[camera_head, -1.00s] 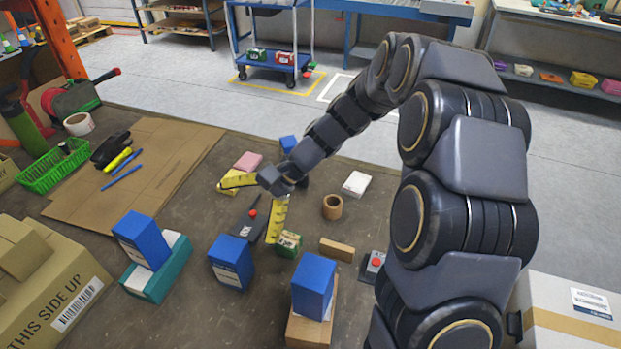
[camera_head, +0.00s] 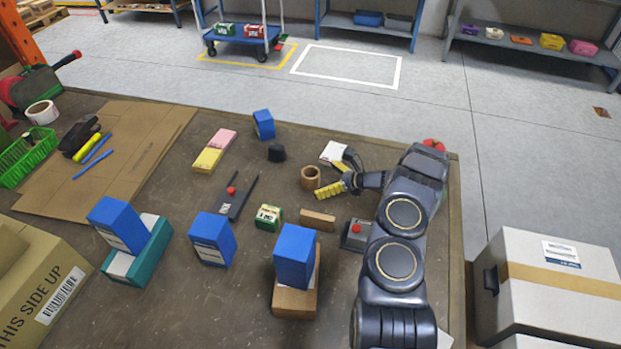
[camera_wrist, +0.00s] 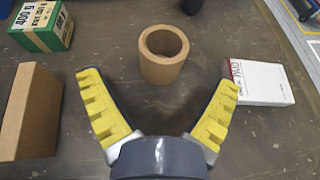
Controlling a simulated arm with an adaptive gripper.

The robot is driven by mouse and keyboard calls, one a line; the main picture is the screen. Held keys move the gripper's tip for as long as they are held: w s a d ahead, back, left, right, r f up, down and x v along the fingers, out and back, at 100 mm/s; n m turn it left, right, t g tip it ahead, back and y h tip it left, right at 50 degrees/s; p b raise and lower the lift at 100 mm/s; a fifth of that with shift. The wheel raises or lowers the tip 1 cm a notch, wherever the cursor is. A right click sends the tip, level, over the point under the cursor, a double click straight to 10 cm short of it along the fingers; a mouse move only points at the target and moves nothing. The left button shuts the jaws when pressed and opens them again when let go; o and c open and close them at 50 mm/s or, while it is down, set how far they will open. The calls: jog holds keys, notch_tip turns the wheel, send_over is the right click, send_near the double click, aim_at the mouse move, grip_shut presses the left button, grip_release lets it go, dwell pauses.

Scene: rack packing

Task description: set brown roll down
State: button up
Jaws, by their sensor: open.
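The brown roll (camera_head: 310,178) stands upright on the dark table, right of centre in the head view, with its round hole facing up. In the wrist view the brown roll (camera_wrist: 163,56) stands just beyond the yellow fingertips, centred between them. My gripper (camera_head: 342,176) is open and empty, to the right of the roll and apart from it. In the wrist view the two fingers of my gripper (camera_wrist: 158,82) are spread wide, with bare table between them.
A white box (camera_wrist: 258,82) lies close to the right finger. A brown block (camera_wrist: 32,112) and a green box (camera_wrist: 42,26) lie to the left. A red-button device (camera_head: 355,234) sits nearer my arm. Blue boxes (camera_head: 295,256) stand in front. Bare table surrounds the roll.

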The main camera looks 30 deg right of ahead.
aim_at(304, 178)
jog(key=x, duration=0.5)
jog(key=shift+w+a+f, duration=0.1)
jog(key=shift+w+f, duration=0.15)
jog(key=shift+w, duration=0.1)
jog(key=shift+w+a+f, duration=0.1)
jog(key=shift+w+a, duration=0.15)
jog(key=shift+w, duration=0.15)
jog(key=c, duration=1.4)
jog(key=shift+o, duration=0.2)
